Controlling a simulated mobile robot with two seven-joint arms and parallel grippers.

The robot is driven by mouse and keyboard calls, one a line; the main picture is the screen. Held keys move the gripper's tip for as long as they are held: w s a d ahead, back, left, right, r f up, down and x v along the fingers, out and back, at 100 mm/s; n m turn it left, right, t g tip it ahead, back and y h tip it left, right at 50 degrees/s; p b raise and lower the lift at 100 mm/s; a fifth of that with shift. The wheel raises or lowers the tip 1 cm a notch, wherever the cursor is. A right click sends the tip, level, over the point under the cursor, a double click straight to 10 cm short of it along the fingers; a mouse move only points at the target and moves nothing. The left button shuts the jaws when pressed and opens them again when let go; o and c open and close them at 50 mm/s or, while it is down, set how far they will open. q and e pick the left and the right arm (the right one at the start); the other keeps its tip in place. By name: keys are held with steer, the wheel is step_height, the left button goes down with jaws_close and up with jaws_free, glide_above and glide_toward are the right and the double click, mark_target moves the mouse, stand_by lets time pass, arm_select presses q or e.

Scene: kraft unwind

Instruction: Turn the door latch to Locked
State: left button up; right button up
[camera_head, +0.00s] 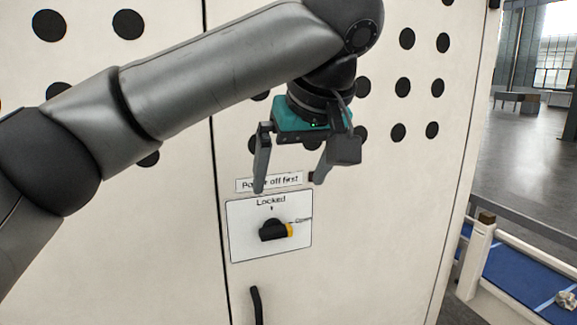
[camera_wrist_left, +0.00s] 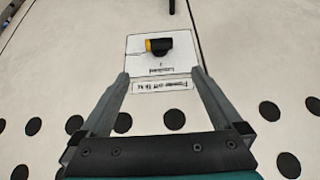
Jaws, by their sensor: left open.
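The door latch (camera_head: 272,231) is a black knob with a yellow tip, on a white plate (camera_head: 240,248) on the cabinet door. Its yellow tip points right, toward the "Open" mark; the "Locked" mark (camera_head: 270,201) is above the knob. My left gripper (camera_head: 289,186) is open and empty, pointing down just above the plate, with its fingers spread apart. In the left wrist view the latch (camera_wrist_left: 158,45) appears upside down, beyond and between the open fingertips (camera_wrist_left: 160,73), not touched. My right gripper is not in view.
A "Power off first" label (camera_head: 285,181) is above the plate, partly behind a finger. A black door handle (camera_head: 257,305) is below it. The cabinet face has round black holes. A blue-topped conveyor with a pale frame (camera_head: 520,285) stands to the right.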

mark_target(274, 228)
arm_select(q)
steer(key=p+x, duration=0.1)
steer(key=x, duration=1.4)
steer(key=c, duration=1.3)
steer(key=shift+f+h+b, duration=0.1)
steer(key=shift+h+b, duration=0.2)
steer(key=shift+s+a+n+t+h+b, duration=0.1)
steer(key=shift+n+t+h+b, duration=0.2)
steer(key=shift+h+b, duration=0.55)
steer(key=shift+s+a+n+t+h+b, duration=0.1)
steer(key=shift+n+t+h+b, duration=0.35)
steer(key=shift+b, duration=0.6)
steer(key=shift+h+b, duration=0.3)
